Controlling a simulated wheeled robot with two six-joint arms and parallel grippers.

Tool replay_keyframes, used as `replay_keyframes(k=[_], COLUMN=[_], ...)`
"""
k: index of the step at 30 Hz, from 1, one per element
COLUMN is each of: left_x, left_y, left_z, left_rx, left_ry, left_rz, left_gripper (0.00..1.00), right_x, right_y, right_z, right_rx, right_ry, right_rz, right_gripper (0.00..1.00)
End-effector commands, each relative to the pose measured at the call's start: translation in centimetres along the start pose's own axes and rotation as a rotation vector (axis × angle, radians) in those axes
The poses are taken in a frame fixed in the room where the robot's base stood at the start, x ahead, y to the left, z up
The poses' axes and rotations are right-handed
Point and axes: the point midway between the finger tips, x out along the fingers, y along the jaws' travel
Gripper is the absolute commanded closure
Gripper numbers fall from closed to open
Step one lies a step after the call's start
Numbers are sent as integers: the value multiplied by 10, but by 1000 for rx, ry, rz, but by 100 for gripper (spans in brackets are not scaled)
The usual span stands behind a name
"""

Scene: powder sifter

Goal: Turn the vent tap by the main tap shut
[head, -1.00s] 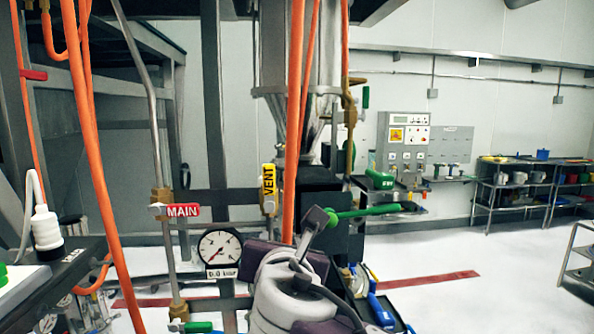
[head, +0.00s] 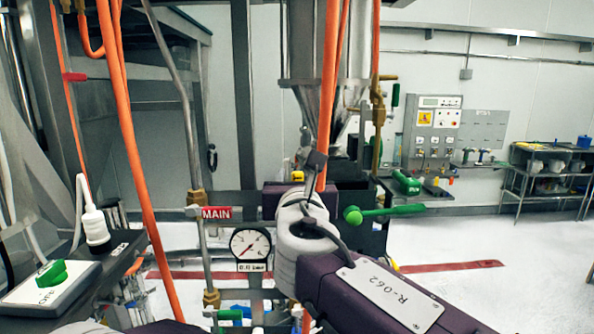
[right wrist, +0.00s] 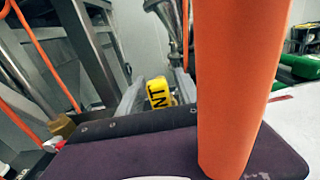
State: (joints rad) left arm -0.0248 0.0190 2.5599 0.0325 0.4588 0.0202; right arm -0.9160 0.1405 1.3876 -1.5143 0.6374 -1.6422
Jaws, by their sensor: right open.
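The yellow vent tap handle, lettered "NT" where it shows, is in the right wrist view (right wrist: 158,93), ahead of my right gripper (right wrist: 160,88). Grey finger parts show on either side of the handle; the gripper is open, and I cannot tell if it touches the handle. In the head view my right wrist hides nearly all of the vent tap, and only a bit of yellow (head: 297,176) shows above it. The main tap's red handle, marked MAIN (head: 216,212), lies level on its upright pipe, left of my wrist. My left gripper is not in view.
An orange hose (right wrist: 238,90) stands close in front of the right wrist camera. Another orange hose (head: 133,150) hangs at left. A round gauge (head: 250,244) sits below the main tap. A green-handled valve (head: 385,212) sticks out right of my wrist.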

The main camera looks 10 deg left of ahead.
Motion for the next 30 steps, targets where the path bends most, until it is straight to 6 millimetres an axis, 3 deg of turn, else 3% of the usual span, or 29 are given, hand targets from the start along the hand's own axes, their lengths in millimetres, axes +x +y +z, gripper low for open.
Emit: replay_keyframes(k=[5, 10, 30], left_x=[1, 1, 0], left_y=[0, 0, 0], left_z=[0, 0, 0], left_rx=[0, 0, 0], left_ry=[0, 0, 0], left_rz=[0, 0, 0], left_gripper=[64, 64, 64], right_x=[0, 0, 0], right_y=[0, 0, 0], right_z=[-1, -1, -1], right_rx=[1, 0, 1], right_ry=[0, 0, 1], right_rz=[0, 0, 0], right_gripper=[58, 100, 100])
